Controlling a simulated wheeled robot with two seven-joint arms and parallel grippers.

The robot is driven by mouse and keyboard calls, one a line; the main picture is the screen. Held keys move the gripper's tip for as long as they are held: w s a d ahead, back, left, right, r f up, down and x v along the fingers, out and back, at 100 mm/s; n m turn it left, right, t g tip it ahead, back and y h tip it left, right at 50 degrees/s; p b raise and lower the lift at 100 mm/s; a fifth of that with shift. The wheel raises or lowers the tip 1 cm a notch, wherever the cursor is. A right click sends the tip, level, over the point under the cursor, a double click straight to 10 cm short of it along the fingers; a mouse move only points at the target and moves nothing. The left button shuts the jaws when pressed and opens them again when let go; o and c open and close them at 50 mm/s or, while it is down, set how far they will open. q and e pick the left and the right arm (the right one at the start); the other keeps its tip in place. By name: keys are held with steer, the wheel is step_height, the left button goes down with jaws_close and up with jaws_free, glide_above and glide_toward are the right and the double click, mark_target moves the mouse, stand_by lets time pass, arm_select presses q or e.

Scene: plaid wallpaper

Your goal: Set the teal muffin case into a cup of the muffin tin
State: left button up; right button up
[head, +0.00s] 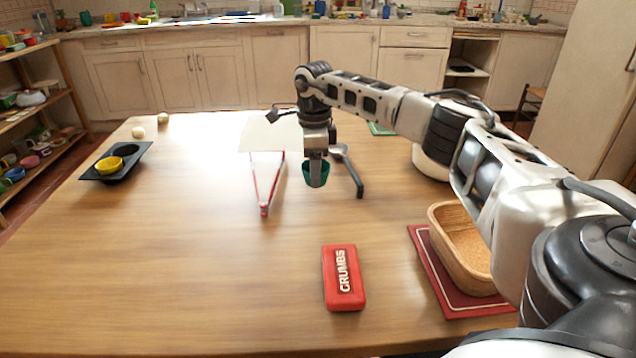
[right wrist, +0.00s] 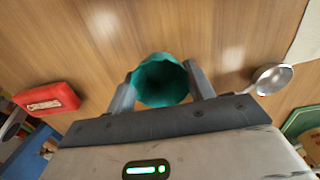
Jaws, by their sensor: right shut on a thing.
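The teal muffin case (head: 316,174) is held in my right gripper (head: 316,160), above the middle of the table. In the right wrist view the teal case (right wrist: 160,80) sits between the two fingers of my right gripper (right wrist: 160,88), its open mouth showing. The dark muffin tin (head: 134,165) lies at the left of the table, well to the left of my right gripper. A yellow case (head: 109,165) sits in its near cup, and its far cup (head: 127,150) looks empty. My left gripper is not in view.
A red box (head: 343,278) lies near the front. A wooden basket (head: 462,245) stands on a red mat (head: 430,275) at the right. A ladle (head: 350,170) and a red-edged triangular thing (head: 265,180) lie near my right gripper. Small pale balls (head: 138,132) lie beyond the tin. The table's left-centre is clear.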

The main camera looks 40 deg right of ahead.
steer(key=shift+s+d+f, duration=0.2)
steer(key=shift+f, duration=0.15)
steer(key=shift+d+f, duration=0.1)
steer(key=shift+f, duration=1.5)
steer(key=shift+f, duration=0.15)
steer(key=o, duration=0.9)
steer(key=shift+o, duration=0.2)
